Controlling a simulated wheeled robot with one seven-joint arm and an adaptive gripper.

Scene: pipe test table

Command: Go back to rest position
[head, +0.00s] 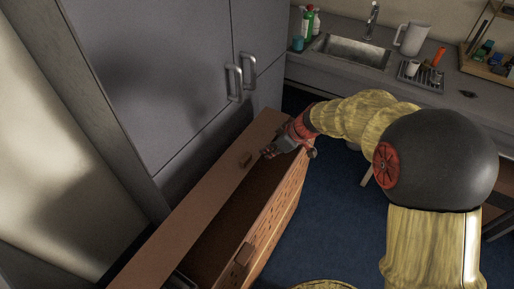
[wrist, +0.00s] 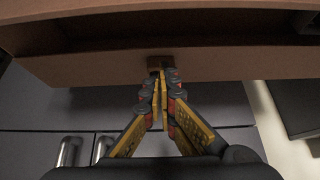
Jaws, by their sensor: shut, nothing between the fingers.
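My gripper (head: 268,153) is at the end of my outstretched yellow arm, above the far end of a long brown wooden unit (head: 185,220). In the wrist view my gripper (wrist: 160,76) has its two fingers close together, shut and empty. Its tips point at a small brown knob-like block (wrist: 160,62) on a brown wooden panel (wrist: 100,65). I cannot tell whether the tips touch the block. In the head view a small brown block (head: 246,158) lies just left of the fingertips.
The wooden unit has a dark open cavity (head: 215,238) and a speckled side (head: 283,200). Grey cupboards (head: 150,70) with metal handles stand behind. A counter with a sink (head: 352,50), jug (head: 413,38) and bottles (head: 308,22) is at back right. Blue floor (head: 335,225) is clear right of the unit.

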